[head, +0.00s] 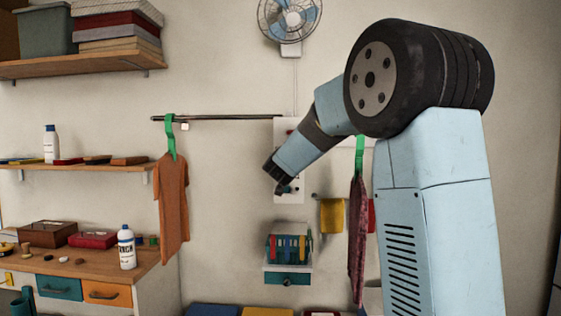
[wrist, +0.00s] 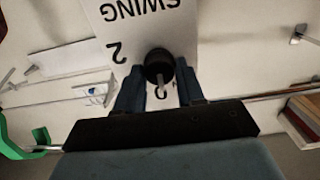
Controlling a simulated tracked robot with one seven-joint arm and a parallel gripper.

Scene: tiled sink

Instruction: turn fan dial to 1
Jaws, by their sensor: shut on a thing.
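The black fan dial (wrist: 158,58) sits on a white wall panel (wrist: 125,22), which appears upside down in the wrist view. The panel bears the word SWING and a 2; another mark by the dial is partly covered. The dial's grey pointer is turned toward that mark, which looks like a 0. My gripper (wrist: 160,72) is shut on the dial, one blue finger on each side. In the head view my gripper (head: 284,188) is at the panel (head: 291,130), and my arm hides the dial. The fan (head: 290,17) is high on the wall above the panel.
A rail (head: 215,117) with an orange shirt (head: 172,205) on a green hanger is left of the panel. A dark red garment (head: 357,230) hangs close on its right. A basket (head: 288,248) is below. Shelves and a workbench (head: 150,262) stand at left.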

